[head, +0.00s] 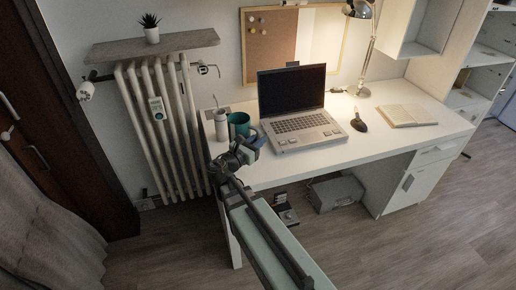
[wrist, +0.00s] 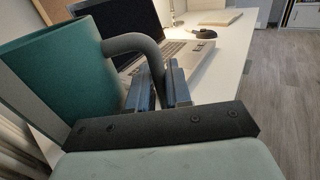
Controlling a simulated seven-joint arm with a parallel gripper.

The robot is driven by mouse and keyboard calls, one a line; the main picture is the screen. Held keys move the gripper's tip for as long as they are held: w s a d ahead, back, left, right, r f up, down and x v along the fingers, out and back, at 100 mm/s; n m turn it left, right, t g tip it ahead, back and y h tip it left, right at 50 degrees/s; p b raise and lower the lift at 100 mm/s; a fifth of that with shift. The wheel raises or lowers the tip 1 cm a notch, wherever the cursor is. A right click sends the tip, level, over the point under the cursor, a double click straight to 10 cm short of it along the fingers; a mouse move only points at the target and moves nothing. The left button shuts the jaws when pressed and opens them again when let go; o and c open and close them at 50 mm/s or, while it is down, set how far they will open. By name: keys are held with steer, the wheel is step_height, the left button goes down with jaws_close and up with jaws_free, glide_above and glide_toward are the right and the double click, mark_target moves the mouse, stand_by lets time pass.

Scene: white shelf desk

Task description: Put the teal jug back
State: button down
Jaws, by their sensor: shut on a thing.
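The teal jug (head: 238,121) is near the left end of the white desk, beside a pale bottle. In the wrist view the jug (wrist: 55,85) fills the left side, upright or nearly so, with its grey curved handle reaching right. My gripper (head: 253,146) comes from the front, and in the wrist view its two fingers (wrist: 159,82) are closed around the lower end of the handle. The jug's base is hidden behind my gripper, so I cannot tell whether it touches the desk.
The pale bottle (head: 221,125) stands close to the jug's left. An open laptop (head: 298,108) is to its right. A dark mouse-like item (head: 359,120), lamp (head: 361,60) and open book (head: 406,115) are farther right. The desk front (head: 300,165) is bare.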

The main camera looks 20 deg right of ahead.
steer(key=shift+f, duration=1.9)
steer(key=c, duration=1.1)
jaws_free()
steer(key=shift+o, duration=0.2)
